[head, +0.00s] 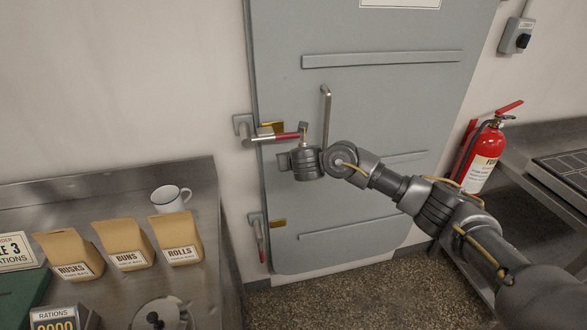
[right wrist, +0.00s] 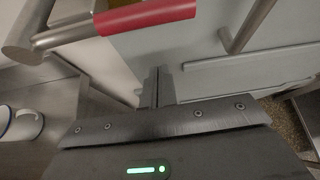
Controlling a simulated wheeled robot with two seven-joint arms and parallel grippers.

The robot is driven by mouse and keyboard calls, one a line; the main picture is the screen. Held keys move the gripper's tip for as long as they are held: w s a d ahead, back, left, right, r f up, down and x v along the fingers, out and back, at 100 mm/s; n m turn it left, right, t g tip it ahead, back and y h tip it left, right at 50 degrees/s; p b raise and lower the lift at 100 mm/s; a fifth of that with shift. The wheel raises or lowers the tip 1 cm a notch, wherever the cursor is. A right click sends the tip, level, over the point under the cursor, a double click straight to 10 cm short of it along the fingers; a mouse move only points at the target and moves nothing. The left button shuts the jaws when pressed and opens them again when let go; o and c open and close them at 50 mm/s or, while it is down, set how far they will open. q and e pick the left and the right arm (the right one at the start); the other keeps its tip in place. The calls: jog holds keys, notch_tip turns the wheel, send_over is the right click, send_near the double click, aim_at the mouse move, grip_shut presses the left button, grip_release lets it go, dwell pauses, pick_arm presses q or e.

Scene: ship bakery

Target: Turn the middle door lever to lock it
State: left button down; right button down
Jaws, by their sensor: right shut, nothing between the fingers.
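The middle door lever (head: 275,137) is a metal bar with a red grip, lying roughly horizontal across the left edge of the grey door (head: 370,90). In the right wrist view the red grip (right wrist: 145,16) crosses the top of the picture. My right gripper (head: 303,128) is at the lever's free end, close to the red grip; its fingers (right wrist: 157,76) are shut and hold nothing. I cannot tell whether they touch the grip. A lower lever (head: 261,240) with a red grip hangs down at the door's lower left. My left gripper is not in view.
A vertical pull handle (head: 325,115) stands on the door just right of my gripper. A metal counter (head: 203,189) at left holds a white mug (head: 169,199) and paper bags (head: 180,238). A fire extinguisher (head: 482,155) is at right, beside another counter.

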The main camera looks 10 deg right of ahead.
jog(key=p+v, duration=0.2)
jog(key=v, duration=0.7)
jog(key=shift+w+d+r+p, duration=0.15)
jog(key=shift+w+r+p, duration=0.1)
jog(key=shift+p, duration=0.15)
jog(key=shift+s, duration=0.1)
